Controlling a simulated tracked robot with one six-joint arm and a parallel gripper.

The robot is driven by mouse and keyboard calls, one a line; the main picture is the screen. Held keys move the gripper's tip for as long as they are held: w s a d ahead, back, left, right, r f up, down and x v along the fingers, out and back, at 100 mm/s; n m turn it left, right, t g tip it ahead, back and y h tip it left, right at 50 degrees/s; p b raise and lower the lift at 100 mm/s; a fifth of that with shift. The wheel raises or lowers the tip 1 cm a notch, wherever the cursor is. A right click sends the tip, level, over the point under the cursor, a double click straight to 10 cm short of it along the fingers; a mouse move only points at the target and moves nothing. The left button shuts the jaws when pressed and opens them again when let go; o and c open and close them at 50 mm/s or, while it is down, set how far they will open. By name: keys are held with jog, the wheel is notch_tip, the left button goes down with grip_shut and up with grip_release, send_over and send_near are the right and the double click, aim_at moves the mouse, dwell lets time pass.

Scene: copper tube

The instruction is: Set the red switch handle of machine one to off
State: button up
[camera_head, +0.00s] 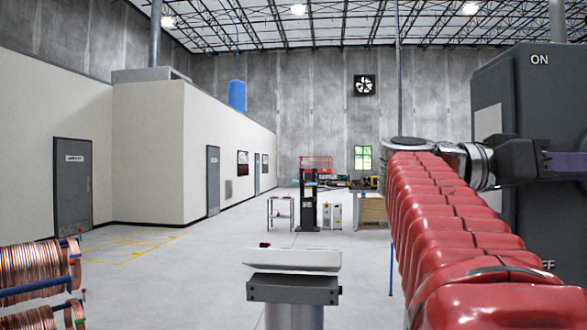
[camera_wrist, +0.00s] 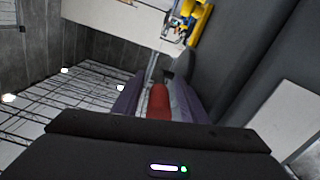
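The grey switch box (camera_head: 500,75) of the machine stands at the right in the head view, with ON at its top and OFF low on its face, partly behind my red arm. My gripper (camera_head: 570,165) reaches right across the box, about midway between the labels; its purple fingers run to the picture's edge. In the wrist view, the red switch handle (camera_wrist: 160,100) lies between the purple fingers of my gripper (camera_wrist: 158,95). The fingers appear shut on it, one close against each side. The handle is hidden in the head view.
Copper coils (camera_head: 35,270) on a rack stand at the lower left. A grey pedestal (camera_head: 293,288) stands in front at the centre. A workbench (camera_head: 372,208) and a yellow machine part (camera_wrist: 200,22) are farther off. The floor at centre left is clear.

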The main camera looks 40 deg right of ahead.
jog(key=shift+c, duration=0.5)
grip_shut()
